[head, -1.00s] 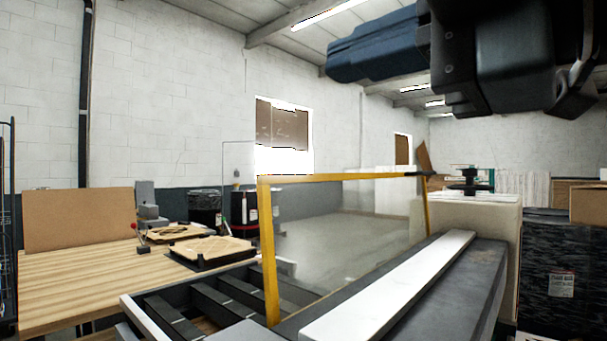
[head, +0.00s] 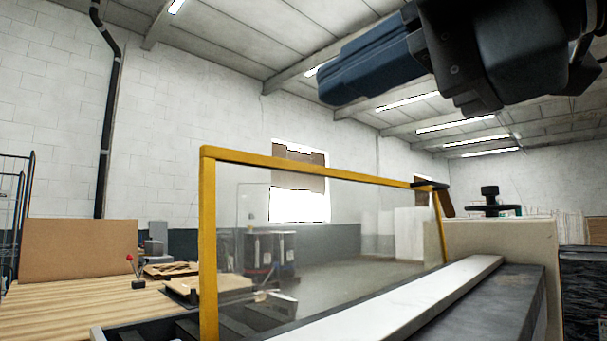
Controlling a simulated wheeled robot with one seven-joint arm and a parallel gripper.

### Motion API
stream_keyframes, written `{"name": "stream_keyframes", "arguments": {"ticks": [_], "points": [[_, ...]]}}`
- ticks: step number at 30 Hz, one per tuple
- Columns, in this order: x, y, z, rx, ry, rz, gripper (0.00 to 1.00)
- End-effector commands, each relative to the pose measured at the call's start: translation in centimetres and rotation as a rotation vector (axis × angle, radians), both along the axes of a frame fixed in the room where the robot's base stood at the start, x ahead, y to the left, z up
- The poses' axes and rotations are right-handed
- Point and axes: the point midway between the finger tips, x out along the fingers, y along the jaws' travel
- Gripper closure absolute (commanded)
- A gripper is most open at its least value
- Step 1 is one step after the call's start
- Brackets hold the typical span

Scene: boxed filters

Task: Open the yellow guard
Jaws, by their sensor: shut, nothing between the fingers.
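The yellow guard (head: 208,245) is a yellow frame around a clear panel in the middle of the head view. It stands upright beside the long machine bed, with its top bar running back to the right. A small black fitting and a brown piece show at its far top corner. My gripper (head: 345,78) is dark blue, shut and empty at the upper right, on the black end of my arm. In the picture it is above the guard's top bar and apart from it. The lower edge of the guard is partly hidden by the bed.
A pale strip (head: 400,303) lies along the dark machine bed. A cream cabinet (head: 500,240) with a black knob stands at the back right. A wooden table (head: 60,290) with a brown board and trays is at the left. Open floor shows behind the panel.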

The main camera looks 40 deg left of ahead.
Motion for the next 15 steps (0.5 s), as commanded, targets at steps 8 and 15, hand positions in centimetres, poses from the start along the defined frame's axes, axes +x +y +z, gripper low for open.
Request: {"name": "stream_keyframes", "arguments": {"ticks": [8, 15], "points": [[0.1, 1.8, -0.8, -0.002, 0.002, 0.002, 1.00], [0.4, 6.2, -1.2, -0.002, 0.004, 0.004, 1.00]]}}
